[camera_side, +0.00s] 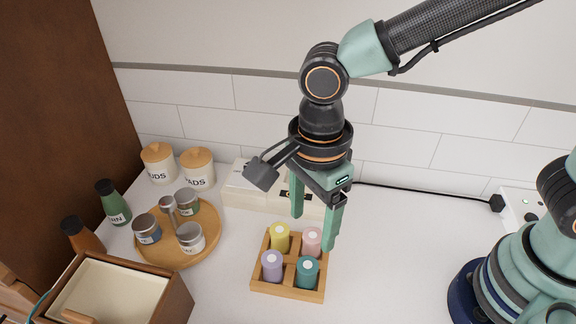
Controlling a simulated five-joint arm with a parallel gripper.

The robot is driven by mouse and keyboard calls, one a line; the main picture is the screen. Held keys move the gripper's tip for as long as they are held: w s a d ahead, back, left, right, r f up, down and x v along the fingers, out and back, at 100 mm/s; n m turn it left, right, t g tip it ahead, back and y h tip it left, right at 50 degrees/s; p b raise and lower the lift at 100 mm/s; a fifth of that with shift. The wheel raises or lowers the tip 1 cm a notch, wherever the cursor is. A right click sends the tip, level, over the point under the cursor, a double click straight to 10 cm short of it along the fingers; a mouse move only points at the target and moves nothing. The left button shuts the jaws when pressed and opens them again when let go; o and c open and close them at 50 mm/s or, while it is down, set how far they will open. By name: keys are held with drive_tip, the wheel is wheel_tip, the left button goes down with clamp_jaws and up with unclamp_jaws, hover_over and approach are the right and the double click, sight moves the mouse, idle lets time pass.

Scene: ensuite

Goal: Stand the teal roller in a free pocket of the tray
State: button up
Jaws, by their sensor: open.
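The wooden tray (258,283) lies on the counter below my gripper and has a divider between its pockets. The teal roller (307,272) stands upright in the front right pocket. A lilac roller (272,266) stands in the front left pocket, a yellow roller (280,237) in the back left, and a pink roller (312,241) in the back right. My gripper (312,232) points down over the back right of the tray, with its green fingers apart and nothing between them that I can make out. One finger partly overlaps the tray's right side in the picture.
A round wooden board (177,250) with several lidded jars is to the left. A wooden box (172,297) stands at the front left. A pale box (242,190) stands behind the tray against the tiled wall. The counter right of the tray (390,260) is clear.

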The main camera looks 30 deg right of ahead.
drive_tip(key=w+d+r+n+t, duration=0.1)
drive_tip(key=d+r+n+t, duration=0.1)
drive_tip(key=d+n, duration=0.4)
drive_tip(key=w+d+r+n+t, duration=0.1)
drive_tip(key=d+r+n, duration=0.3)
drive_tip(key=d, duration=0.6)
drive_tip(key=w+d+r+n+t, duration=0.1)
drive_tip(key=d+r+n+t, duration=0.1)
drive_tip(key=d+n, duration=0.5)
drive_tip(key=shift+w+d+r+n+t, duration=0.3)
drive_tip(key=shift+w+d+r+n, duration=0.15)
drive_tip(key=shift+r, duration=0.25)
